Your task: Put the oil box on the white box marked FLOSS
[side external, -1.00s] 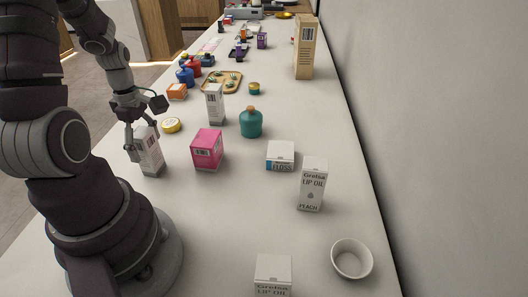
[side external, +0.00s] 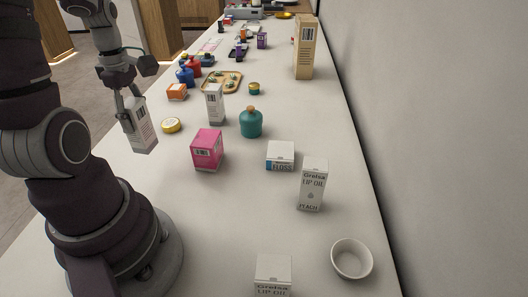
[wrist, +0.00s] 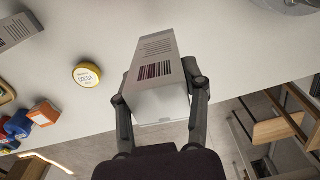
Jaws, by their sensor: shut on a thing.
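My gripper (side external: 130,104) is shut on a white and grey box (side external: 141,132) and holds it tilted near the counter's left edge. In the wrist view the held box (wrist: 155,57) shows a barcode and sits between both fingers of my gripper (wrist: 160,92); its name is not readable. The white box marked FLOSS (side external: 281,156), with a blue patch, stands on the counter to the right, apart from my gripper. Two white LIP OIL boxes stand on the counter: one marked PEACH (side external: 312,186), right of the FLOSS box, and another (side external: 272,274) at the front.
A pink box (side external: 207,149), a teal bottle (side external: 251,123) and a tall white box (side external: 215,103) stand between the held box and the FLOSS box. A yellow-lidded tin (side external: 171,125) is near my gripper. A white bowl (side external: 351,259) is front right. The FLOSS box's top is clear.

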